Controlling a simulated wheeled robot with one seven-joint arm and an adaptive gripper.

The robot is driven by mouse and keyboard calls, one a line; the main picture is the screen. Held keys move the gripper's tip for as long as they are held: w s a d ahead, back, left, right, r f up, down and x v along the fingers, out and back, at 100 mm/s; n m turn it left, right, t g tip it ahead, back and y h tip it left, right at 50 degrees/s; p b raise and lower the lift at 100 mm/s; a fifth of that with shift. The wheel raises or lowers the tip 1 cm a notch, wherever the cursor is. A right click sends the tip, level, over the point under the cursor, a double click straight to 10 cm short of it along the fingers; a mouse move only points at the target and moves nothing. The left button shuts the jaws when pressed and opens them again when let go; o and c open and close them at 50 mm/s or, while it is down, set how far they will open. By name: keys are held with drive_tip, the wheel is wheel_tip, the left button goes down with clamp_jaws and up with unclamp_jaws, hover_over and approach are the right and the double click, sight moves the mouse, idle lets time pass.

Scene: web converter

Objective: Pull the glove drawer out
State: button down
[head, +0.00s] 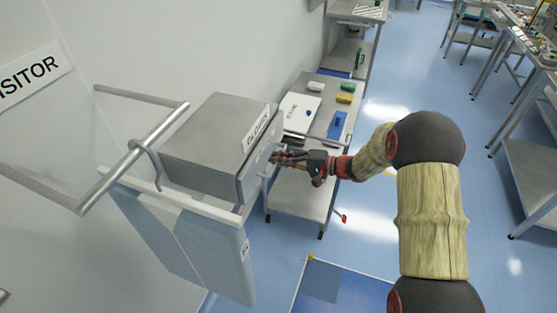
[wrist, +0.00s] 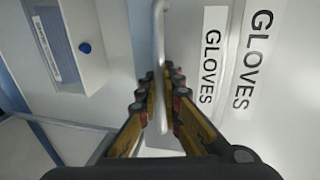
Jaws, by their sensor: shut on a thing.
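The glove drawer (head: 254,182) is the front of a grey metal box (head: 205,140) on the wall at the left of the head view. In the wrist view, its pale front carries a GLOVES label (wrist: 212,55), and a second GLOVES label (wrist: 253,58) is beside it. A thin metal bar handle (wrist: 158,30) stands out from the front. My gripper (head: 277,158) is at the drawer front in the head view. In the wrist view, its fingers (wrist: 161,88) are shut around the handle from both sides.
A wall rail (head: 140,150) and a pale blue hanging panel (head: 190,245) are left of and below the box. A grey cart (head: 300,200) with several small items stands behind my gripper. Blue floor is free to the right, with workbenches (head: 535,150) beyond.

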drive_tip(key=shift+d, duration=0.1)
drive_tip(key=f+b+v, duration=0.2)
drive_tip(key=v, duration=0.7)
drive_tip(key=f+b+v, duration=0.1)
drive_tip(key=b+v, duration=0.1)
drive_tip(key=v, duration=0.7)
drive_tip(key=shift+s+d+f, duration=0.25)
drive_tip(key=shift+d+f, duration=0.2)
drive_tip(key=c, duration=2.1)
unclamp_jaws()
drive_tip(key=shift+o, duration=0.7)
drive_tip(key=v, duration=1.2)
drive_tip(key=shift+w, duration=0.15)
